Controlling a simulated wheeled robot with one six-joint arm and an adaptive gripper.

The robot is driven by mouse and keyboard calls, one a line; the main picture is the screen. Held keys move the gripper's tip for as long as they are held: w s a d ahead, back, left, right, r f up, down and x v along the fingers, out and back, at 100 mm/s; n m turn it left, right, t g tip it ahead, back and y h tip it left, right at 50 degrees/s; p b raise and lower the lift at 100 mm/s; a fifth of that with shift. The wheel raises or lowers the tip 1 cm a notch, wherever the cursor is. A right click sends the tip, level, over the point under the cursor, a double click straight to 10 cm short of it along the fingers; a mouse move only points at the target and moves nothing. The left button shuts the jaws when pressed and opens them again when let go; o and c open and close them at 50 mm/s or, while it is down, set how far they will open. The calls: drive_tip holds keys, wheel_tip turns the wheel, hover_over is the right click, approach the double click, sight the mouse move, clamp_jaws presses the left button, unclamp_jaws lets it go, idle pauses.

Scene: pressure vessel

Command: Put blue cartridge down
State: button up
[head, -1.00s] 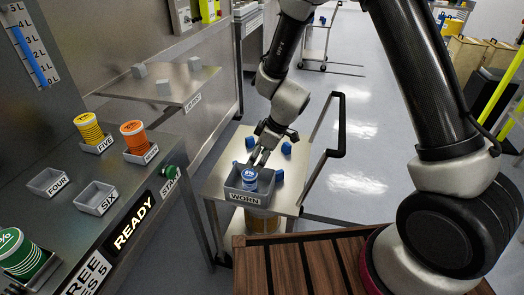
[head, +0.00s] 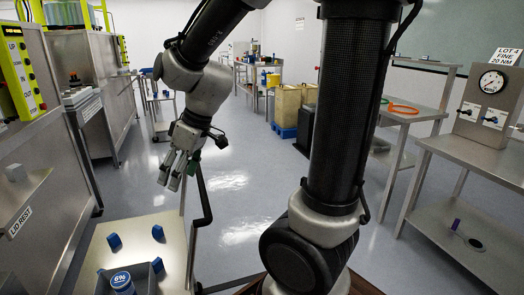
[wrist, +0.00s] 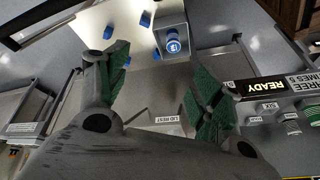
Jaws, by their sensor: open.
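The blue cartridge (head: 122,281) with a white label on its top stands in the grey bin (head: 152,275) at the lower left of the head view. The wrist view shows the cartridge (wrist: 172,44) inside the bin near the top, apart from my fingers. My gripper (head: 175,172) is raised above and beyond the bin, open and empty. In the wrist view its two green-padded fingers (wrist: 160,85) are spread wide with nothing between them. The bin's front is cut off in the head view.
Several small blue pieces (head: 114,241) lie on the cart top (head: 172,228) around the bin. The cart's dark handle (head: 204,200) rises close to my gripper. The lid rest (head: 25,205) is at left. Open floor (head: 240,185) lies to the right.

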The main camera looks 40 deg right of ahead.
drive_tip(key=s+d+r+m+h, duration=0.2)
drive_tip(key=s+d+r+m, duration=0.1)
drive_tip(key=s+d, duration=0.4)
drive_tip(key=s+d+r+m+t+h, duration=0.1)
drive_tip(key=s+d+r+m, duration=0.3)
drive_tip(key=s+d, duration=0.3)
drive_tip(key=shift+s+d+m+h, duration=0.3)
drive_tip(key=shift+s+h, duration=0.1)
drive_tip(key=shift+s, duration=0.1)
